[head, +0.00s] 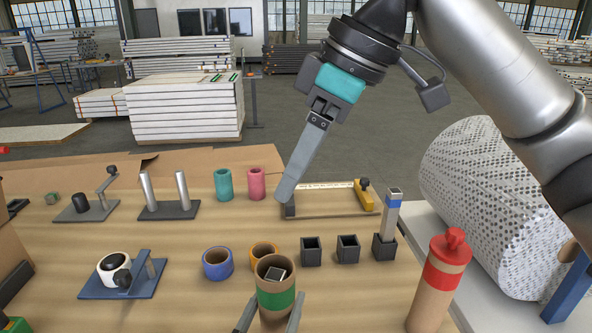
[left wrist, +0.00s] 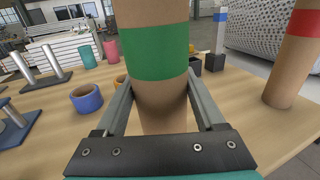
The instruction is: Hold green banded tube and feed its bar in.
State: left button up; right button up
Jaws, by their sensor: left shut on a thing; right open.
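The green banded tube (head: 276,299) is a brown cardboard tube standing upright at the front of the table. A square, grey-rimmed bar end (head: 276,274) shows inside its mouth, below the rim; the rest is hidden by the wall. My left gripper (head: 268,318) has its fingers on either side of the tube, low down, shut on it. In the left wrist view the green band (left wrist: 154,52) is above the fingers (left wrist: 160,92). My right gripper (head: 287,196) points down over the table, behind the tube, open and empty; its fingers overlap in this view.
A blue-banded square bar (head: 393,212) stands in a black socket, beside two empty black sockets (head: 311,251). A red-banded tube (head: 440,285) stands at right. Blue (head: 217,263) and orange (head: 264,252) rings lie near the held tube. A yellow-ended frame (head: 364,196) is behind.

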pick_arm(q)
jog(key=o, duration=1.5)
jog(key=shift+o, duration=0.2)
